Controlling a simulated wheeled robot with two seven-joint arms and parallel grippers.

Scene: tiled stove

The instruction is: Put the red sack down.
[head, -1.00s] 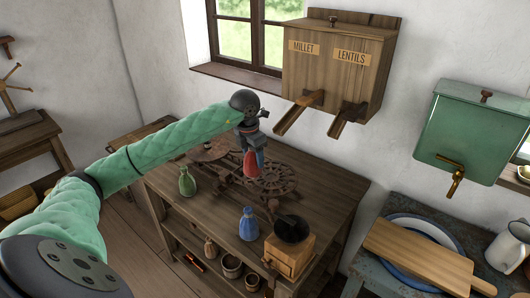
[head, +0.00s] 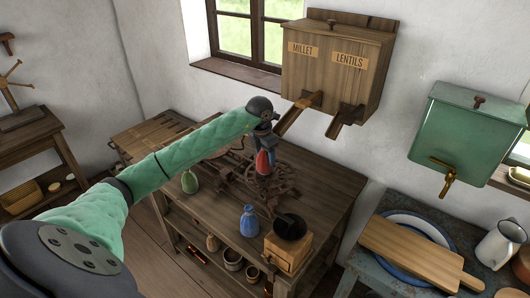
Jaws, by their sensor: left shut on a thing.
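The red sack (head: 263,163) hangs upright in my left gripper (head: 264,142), which is shut on its upper part. The sack is above a dark wooden apparatus with wheel-like parts (head: 278,184) on the wooden table (head: 318,192). I cannot tell whether the sack's bottom touches the apparatus. A green sack (head: 189,182) stands on the table to the left, partly covered by my arm. A blue sack (head: 249,221) stands near the table's front edge. My right gripper is not in view.
A grinder (head: 288,244) stands at the table's front right corner. A wooden dispenser (head: 335,65) with two chutes hangs above the table's back. A green tank (head: 465,135) with a brass tap hangs at right. A cutting board (head: 412,250) lies on the side table.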

